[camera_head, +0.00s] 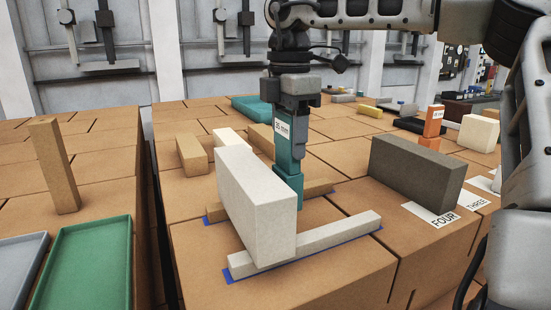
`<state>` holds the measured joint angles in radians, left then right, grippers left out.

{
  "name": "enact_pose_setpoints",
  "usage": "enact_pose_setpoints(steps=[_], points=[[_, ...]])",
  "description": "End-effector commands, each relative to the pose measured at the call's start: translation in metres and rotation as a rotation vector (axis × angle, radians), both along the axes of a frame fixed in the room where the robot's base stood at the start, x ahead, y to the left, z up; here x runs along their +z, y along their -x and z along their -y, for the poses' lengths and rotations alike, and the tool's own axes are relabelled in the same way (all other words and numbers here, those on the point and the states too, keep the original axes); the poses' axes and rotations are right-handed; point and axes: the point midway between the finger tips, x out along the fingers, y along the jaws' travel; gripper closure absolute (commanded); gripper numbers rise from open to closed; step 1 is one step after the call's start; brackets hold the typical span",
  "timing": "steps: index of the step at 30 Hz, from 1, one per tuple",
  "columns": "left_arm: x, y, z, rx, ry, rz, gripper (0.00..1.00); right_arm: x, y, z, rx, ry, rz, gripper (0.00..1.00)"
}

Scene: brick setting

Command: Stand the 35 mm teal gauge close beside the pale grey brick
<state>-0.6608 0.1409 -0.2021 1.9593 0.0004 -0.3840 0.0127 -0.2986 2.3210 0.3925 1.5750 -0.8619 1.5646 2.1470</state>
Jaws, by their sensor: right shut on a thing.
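The teal gauge (289,160), labelled 35 mm, is upright in my right gripper (293,110), which is shut on its upper part and points down. The pale grey brick (274,222) stands on edge across two low bars, a pale one (320,240) in front and a tan one (318,188) behind. The gauge is just behind and to the right of the brick's near end, which hides part of its foot. I cannot tell whether gauge and brick touch, or whether the foot rests on anything. My left gripper is not in view.
A dark grey brick (415,172) stands at the right by cards marked FOUR (440,218) and THREE. An orange gauge (433,122) stands behind it. Tan blocks (192,155) lie behind the pale brick. Green and grey trays (85,270) are at the left, past a gap.

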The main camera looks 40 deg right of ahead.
Motion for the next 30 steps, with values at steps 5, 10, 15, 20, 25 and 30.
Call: enact_pose_setpoints(steps=[5,10,15,20,25,30], points=[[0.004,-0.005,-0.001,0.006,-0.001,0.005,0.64,-0.017,-0.012,-0.009,0.001,0.000,0.001,0.90],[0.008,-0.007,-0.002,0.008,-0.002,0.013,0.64,-0.026,-0.018,-0.014,0.002,0.000,0.000,0.90],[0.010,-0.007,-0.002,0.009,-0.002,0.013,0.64,-0.051,-0.018,-0.013,0.001,-0.001,0.000,0.90],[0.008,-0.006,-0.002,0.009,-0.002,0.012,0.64,-0.056,-0.018,-0.013,-0.001,-0.001,0.004,0.90],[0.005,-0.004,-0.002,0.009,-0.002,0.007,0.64,-0.058,-0.018,-0.013,-0.001,0.000,0.003,0.90],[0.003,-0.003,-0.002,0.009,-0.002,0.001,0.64,-0.059,-0.018,-0.013,0.000,0.000,0.002,0.24]])
